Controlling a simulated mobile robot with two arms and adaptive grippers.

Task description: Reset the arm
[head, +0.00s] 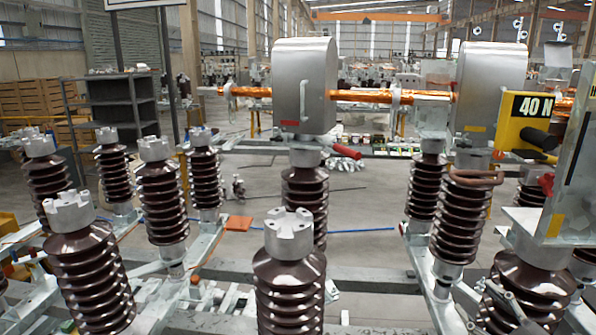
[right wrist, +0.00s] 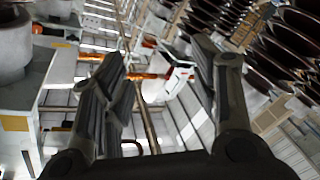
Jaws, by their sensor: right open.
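My right gripper (right wrist: 158,62) fills the lower part of the right wrist view. Its two dark fingers stand wide apart with nothing held between them. Behind the gap are a blurred, tilted background of light structures, an orange band and a thin brown bar. In the head view, a small grey shape at the lower right, in front of a brown ribbed insulator (head: 527,292), may be part of this gripper, but I cannot tell for sure. My left gripper does not show in either view.
Several brown ribbed insulators (head: 88,275) stand on grey metal frames, one (head: 290,288) at front centre. A copper-coloured bar (head: 370,96) passes by a grey metal housing (head: 306,85). A yellow "40 N" panel (head: 520,125) stands at right. Bare floor (head: 350,205) shows mid-view.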

